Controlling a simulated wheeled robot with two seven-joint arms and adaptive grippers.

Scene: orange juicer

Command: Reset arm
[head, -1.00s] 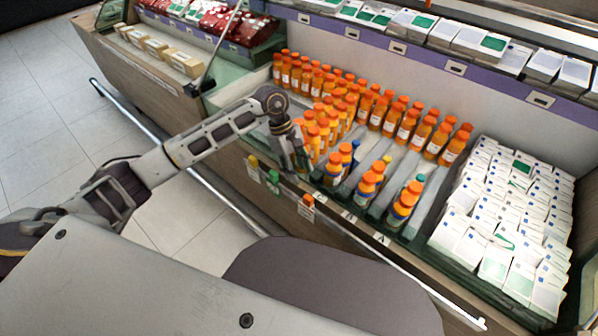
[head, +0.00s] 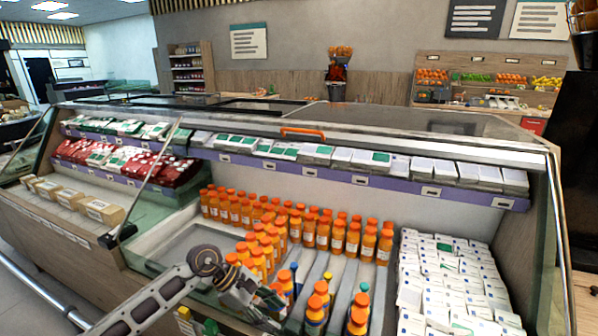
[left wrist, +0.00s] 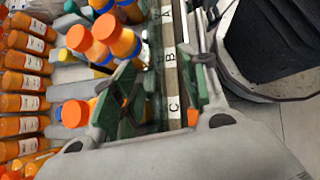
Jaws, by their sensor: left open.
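My left arm comes in from the lower left in the head view, and my left gripper (head: 250,298) hangs by the cooler's front edge, just in front of the orange bottles (head: 258,245). In the left wrist view the left gripper's (left wrist: 168,88) two fingers are spread apart, with no object held between them. Behind them run the cooler's front edge and a label strip (left wrist: 170,70) with the letters A, B and C. Bottles (left wrist: 95,45) stand close to the left finger in that view. My right gripper is not in view.
The glass-sided cooler holds white cartons (head: 445,285) at right and a purple-edged shelf (head: 330,177) of packages above. An empty tray section (head: 190,238) lies left of the bottles. A juicer (head: 338,72) and a fruit stand (head: 487,80) are at the back.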

